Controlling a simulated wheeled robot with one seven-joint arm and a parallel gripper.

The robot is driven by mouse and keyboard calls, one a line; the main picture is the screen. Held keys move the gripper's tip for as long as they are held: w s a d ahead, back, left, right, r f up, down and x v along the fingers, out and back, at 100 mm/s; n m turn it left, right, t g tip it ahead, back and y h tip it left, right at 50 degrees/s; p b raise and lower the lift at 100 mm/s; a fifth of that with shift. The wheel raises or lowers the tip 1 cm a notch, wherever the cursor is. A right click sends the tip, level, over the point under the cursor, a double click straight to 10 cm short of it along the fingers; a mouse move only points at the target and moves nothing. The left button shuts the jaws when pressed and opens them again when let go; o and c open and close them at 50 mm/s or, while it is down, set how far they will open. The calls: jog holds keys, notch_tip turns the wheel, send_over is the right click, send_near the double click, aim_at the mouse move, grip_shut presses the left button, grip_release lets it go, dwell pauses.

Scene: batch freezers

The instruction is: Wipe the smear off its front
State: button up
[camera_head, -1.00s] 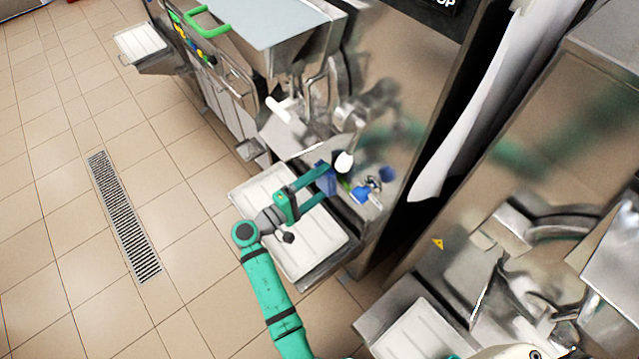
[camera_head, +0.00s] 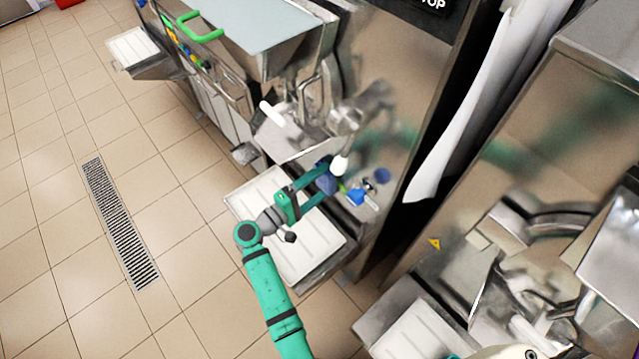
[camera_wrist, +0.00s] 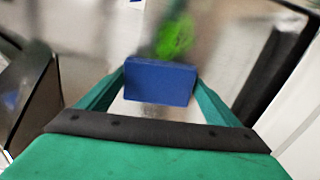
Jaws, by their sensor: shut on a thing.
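My gripper (camera_head: 323,182) is shut on a blue block (camera_wrist: 160,80) that looks like a sponge. The block also shows in the head view (camera_head: 325,184), close to the steel front of the middle freezer (camera_head: 395,150). A bright green smear (camera_wrist: 175,36) is on the steel just beyond the block's far edge in the wrist view. In the head view only a small bit of green (camera_head: 342,187) shows to the right of the block. I cannot tell whether the block touches the steel.
A white drip tray (camera_head: 300,245) juts out below my gripper. A steel spout with a white-handled lever (camera_head: 340,163) is just above the block. Blue parts (camera_head: 356,197) show to its right. A hanging white sheet (camera_head: 465,125) is further right. Open tiled floor lies left.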

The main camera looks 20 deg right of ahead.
aim_at(338, 184)
jog(key=shift+s, duration=0.1)
jog(key=shift+s+d, duration=0.25)
jog(key=shift+s, duration=0.6)
jog(key=shift+s+d, duration=0.25)
jog(key=shift+s, duration=0.55)
jog(key=shift+s+d, duration=0.4)
jog(key=shift+s, duration=0.45)
jog(key=shift+s+d, duration=0.4)
jog(key=shift+s, duration=0.45)
jog(key=s, duration=0.1)
jog(key=s+d, duration=0.1)
jog(key=s, duration=0.1)
jog(key=shift+s+d, duration=0.1)
jog(key=shift+d, duration=0.05)
jog(key=shift+w+a, duration=0.4)
jog(key=shift+w, duration=0.5)
jog(key=shift+w+a, duration=0.35)
jog(key=shift+w, duration=0.5)
jog(key=shift+w+a, duration=0.25)
jog(key=shift+w, duration=0.65)
jog(key=shift+w+a, duration=0.2)
jog(key=shift+w, duration=0.65)
jog(key=shift+w+a, duration=0.35)
jog(key=shift+w, duration=0.45)
jog(key=shift+w+a, duration=0.3)
jog(key=shift+w, duration=0.45)
